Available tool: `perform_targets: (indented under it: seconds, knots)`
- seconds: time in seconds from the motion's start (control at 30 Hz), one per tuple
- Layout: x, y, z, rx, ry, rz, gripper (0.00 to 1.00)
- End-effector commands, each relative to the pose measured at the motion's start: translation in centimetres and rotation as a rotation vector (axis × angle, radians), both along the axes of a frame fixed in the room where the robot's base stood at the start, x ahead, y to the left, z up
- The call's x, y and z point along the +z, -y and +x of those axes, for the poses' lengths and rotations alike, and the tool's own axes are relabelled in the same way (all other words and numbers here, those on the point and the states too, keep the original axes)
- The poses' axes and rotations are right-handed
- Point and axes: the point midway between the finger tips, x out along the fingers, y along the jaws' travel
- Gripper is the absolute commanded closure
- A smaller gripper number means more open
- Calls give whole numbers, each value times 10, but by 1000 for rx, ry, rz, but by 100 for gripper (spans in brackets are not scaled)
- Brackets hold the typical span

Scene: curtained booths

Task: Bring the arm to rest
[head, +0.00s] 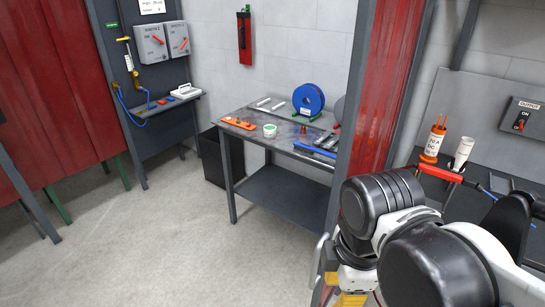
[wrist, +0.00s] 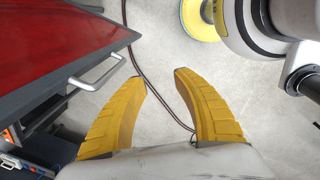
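My gripper (wrist: 160,82) has two yellow fingers, seen in the wrist view. The fingers are apart with nothing between them, over grey concrete floor. In the head view my folded arm fills the lower right, with black joint covers and white links. A yellow part shows at the bottom of the head view, but the fingertips are hard to make out there.
A dark work table (head: 272,183) with a blue reel (head: 308,100) stands mid-view. A red curtain (head: 388,80) and post are close behind my arm. Floor (head: 150,240) is clear at left.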

Motion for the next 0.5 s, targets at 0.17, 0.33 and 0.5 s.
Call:
perform_targets:
  seconds: [0.17, 0.33, 0.5]
  knots:
    - [-16, 15, 11, -319, 90, 65, 64]
    - [-32, 35, 26, -728, 203, 183, 64]
    - [-44, 60, 42, -1198, 322, 378, 64]
